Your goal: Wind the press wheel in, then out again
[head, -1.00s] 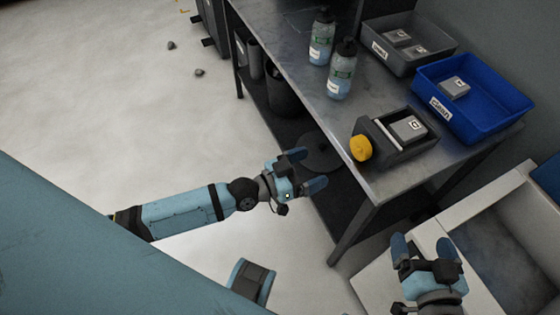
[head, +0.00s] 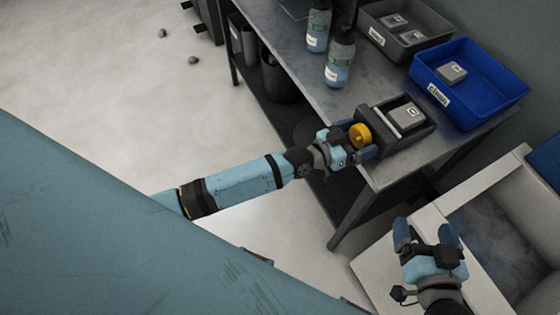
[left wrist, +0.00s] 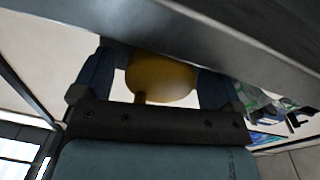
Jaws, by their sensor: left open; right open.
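The press (head: 425,126) is a dark grey box on the metal table, with a grey block (head: 406,115) marked with a letter lying in it. Its yellow wheel (head: 360,135) is on the left end, facing my left arm. My left gripper (head: 357,142) is open, with its fingers on either side of the wheel. In the left wrist view the yellow wheel (left wrist: 160,80) shows between the two blue fingers; whether they touch it I cannot tell. My right gripper (head: 427,232) is open and empty, over the white-rimmed basin at the lower right.
A blue bin (head: 478,112) labelled clean, holding a grey block, stands behind the press. A grey bin (head: 383,50) with blocks is further back. Two bottles (head: 339,60) stand left of the press. The table edge (head: 305,98) runs close to my left gripper.

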